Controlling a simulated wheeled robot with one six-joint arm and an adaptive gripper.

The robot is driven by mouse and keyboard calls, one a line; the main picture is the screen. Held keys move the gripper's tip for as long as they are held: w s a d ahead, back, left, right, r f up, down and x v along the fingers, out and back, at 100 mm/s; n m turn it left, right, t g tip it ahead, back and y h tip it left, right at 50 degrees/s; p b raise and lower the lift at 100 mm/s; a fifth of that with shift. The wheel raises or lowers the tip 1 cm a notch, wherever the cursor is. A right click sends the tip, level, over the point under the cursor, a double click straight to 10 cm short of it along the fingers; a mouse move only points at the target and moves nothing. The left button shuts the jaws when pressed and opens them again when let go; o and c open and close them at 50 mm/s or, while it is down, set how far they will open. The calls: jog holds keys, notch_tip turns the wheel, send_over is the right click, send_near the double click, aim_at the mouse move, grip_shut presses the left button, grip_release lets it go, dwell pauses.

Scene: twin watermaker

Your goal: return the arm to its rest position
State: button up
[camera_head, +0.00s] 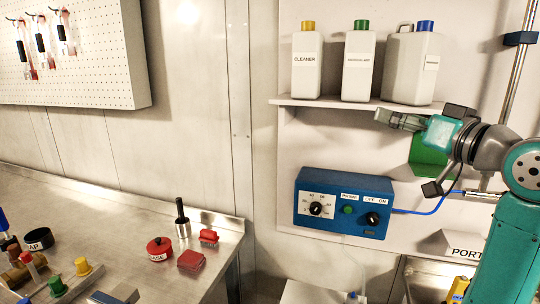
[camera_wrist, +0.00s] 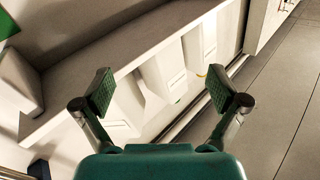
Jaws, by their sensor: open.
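My gripper (camera_head: 394,119) is raised at the right of the head view, just below the shelf with the bottles and in front of the wall panel. It also shows in the wrist view (camera_wrist: 166,92), with its two dark green finger pads wide apart and nothing between them. My arm reaches in from the right edge, bent, with its teal link running down to the lower right. In the wrist view, the white bottles and pale shelf lie beyond the fingers, seen at a slant. I cannot tell the exact gap between gripper and shelf.
The shelf (camera_head: 352,103) holds a CLEANER bottle (camera_head: 307,68), a green-capped bottle (camera_head: 359,70) and a blue-capped canister (camera_head: 411,70). A blue control box (camera_head: 343,203) with knobs is below. A metal bench (camera_head: 120,225) at left carries several small parts. A vertical pipe (camera_head: 518,60) stands right.

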jog(key=s+a+f+m+h, duration=0.1)
jog(key=s+f+m+h, duration=0.15)
jog(key=f, duration=1.35)
jog(key=s+f+m+h, duration=0.1)
jog(key=f+m+h, duration=0.15)
jog(key=f, duration=1.35)
jog(key=s+a+f+m, duration=0.1)
jog(key=s+f, duration=0.6)
jog(key=f, duration=0.4)
jog(key=s+a+f+g+h, duration=0.1)
jog(key=s+f, duration=0.4)
jog(key=s, duration=0.5)
jog(key=s+a+f+h, duration=0.1)
jog(key=s+f+h, duration=0.1)
jog(key=s+f, duration=0.55)
jog(key=s+a+r+n, duration=0.1)
jog(key=s, duration=1)
jog(key=s+r+n+g, duration=0.1)
jog(key=s+r+n, duration=0.1)
jog(key=s, duration=0.9)
jog(key=shift+a+r+n+y, duration=0.2)
jog(key=shift+a+n+y, duration=0.1)
jog(key=shift+a+y, duration=0.1)
